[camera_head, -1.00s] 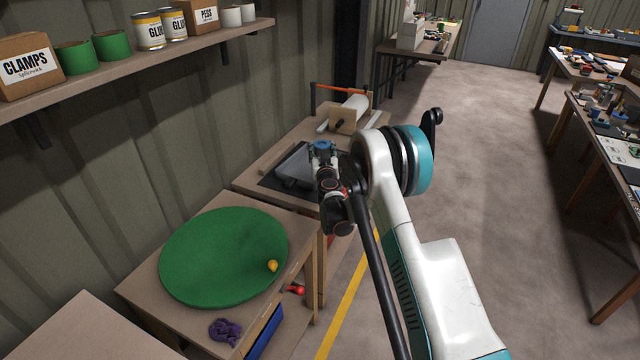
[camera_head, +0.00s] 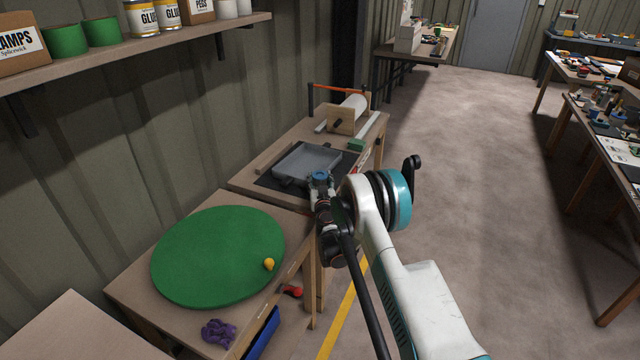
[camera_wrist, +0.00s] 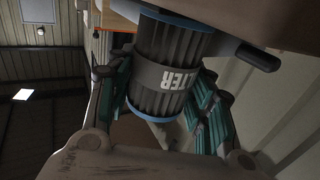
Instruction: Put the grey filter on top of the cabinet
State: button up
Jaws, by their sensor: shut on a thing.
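The grey filter (camera_wrist: 172,72) is a dark ribbed cylinder with blue end rings and a pale band with lettering. It fills the upper middle of the wrist view. My gripper (camera_wrist: 165,90) is shut on it, with teal fingers on both sides. In the head view my gripper (camera_head: 321,192) is by the near right edge of the tray bench, and the filter's blue end (camera_head: 320,176) shows above it. The rest of the filter is hidden there. I cannot tell for sure which furniture is the cabinet; a plain wooden top (camera_head: 75,335) shows at the lower left.
A grey tray (camera_head: 308,160) lies on a black mat on the back bench. A table beside it holds a round green mat (camera_head: 215,255), a yellow object (camera_head: 269,264) and a purple object (camera_head: 218,331). A wall shelf (camera_head: 150,52) hangs above. Open floor (camera_head: 480,190) lies right.

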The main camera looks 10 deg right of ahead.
jog(key=shift+r, duration=0.1)
jog(key=o, duration=1.1)
